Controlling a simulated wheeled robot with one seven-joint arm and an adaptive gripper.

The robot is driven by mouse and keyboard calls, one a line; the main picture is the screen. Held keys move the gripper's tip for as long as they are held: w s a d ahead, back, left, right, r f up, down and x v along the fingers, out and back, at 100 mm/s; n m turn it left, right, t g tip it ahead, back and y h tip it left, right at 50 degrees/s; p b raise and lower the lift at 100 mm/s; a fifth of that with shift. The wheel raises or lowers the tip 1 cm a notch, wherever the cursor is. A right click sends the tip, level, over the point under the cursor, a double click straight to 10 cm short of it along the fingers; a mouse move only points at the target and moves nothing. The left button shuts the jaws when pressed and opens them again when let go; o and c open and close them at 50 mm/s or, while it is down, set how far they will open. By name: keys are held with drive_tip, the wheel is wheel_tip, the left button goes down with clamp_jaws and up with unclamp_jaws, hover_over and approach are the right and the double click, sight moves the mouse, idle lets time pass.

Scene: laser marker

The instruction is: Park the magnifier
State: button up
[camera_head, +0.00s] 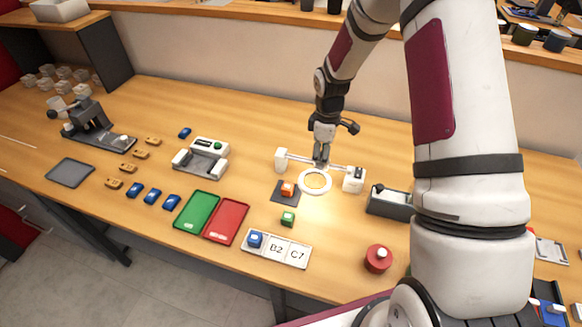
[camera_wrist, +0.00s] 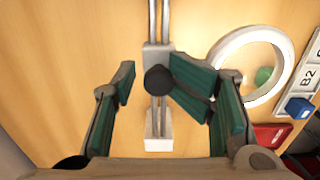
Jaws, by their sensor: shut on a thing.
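The magnifier is a white ring (camera_head: 301,184) in front of a rail (camera_head: 341,169), about midway between its white end blocks (camera_head: 281,158) and (camera_head: 353,181). The ring also shows in the wrist view (camera_wrist: 222,56), right of the twin-rod rail (camera_wrist: 153,110). My gripper (camera_head: 321,162) is over the rail, just behind the ring. In the wrist view its green-padded fingers (camera_wrist: 152,84) stand either side of the knob, shut on it; the left contact is not clear.
An orange block (camera_head: 287,189) on a dark pad lies left of the ring, a green block (camera_head: 288,218) in front. A lettered tray (camera_head: 296,252), green tray (camera_head: 196,211) and red tray (camera_head: 227,221) are nearer. A dark box (camera_head: 388,203) stands right of the rail.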

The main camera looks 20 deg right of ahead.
sight(333, 165)
drive_tip(key=shift+s+d+p, duration=0.25)
drive_tip(key=shift+s+d, duration=0.15)
drive_tip(key=shift+d, duration=0.35)
drive_tip(key=shift+s+d+p, duration=0.2)
drive_tip(key=shift+s+d, duration=0.2)
drive_tip(key=shift+d, duration=0.35)
drive_tip(key=o, duration=0.5)
drive_tip(key=shift+f, duration=0.1)
drive_tip(key=shift+c, duration=0.2)
drive_tip(key=shift+a, duration=0.15)
wheel_tip(333, 165, up, 7)
drive_tip(key=p, duration=0.1)
